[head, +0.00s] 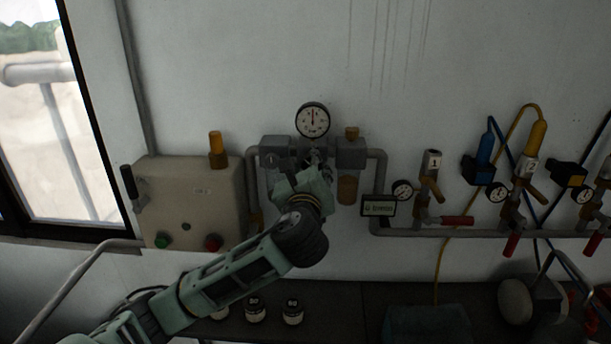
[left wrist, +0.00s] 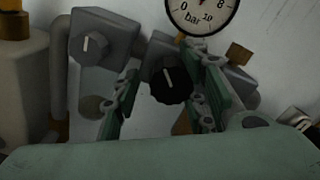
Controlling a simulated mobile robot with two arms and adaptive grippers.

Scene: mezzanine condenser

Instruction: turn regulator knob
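The black regulator knob (left wrist: 172,84) with a white pointer line shows in the left wrist view, below the round bar gauge (left wrist: 202,8). My left gripper (left wrist: 167,98) is open, with one green finger on each side of the knob and visible gaps between. I cannot tell how deep the fingertips reach past it. In the head view my left gripper (head: 316,164) is in front of the regulator assembly and hides the knob. The gauge (head: 312,120) stands just above it, its needle pointing about straight up. My right gripper is not in view.
A grey block with a dial (left wrist: 97,40) sits left of the knob. A brass-topped filter unit (head: 351,152) is close on the right. A control box (head: 190,200) is at left; valves with red handles (head: 457,220) and a small display (head: 379,207) are at right.

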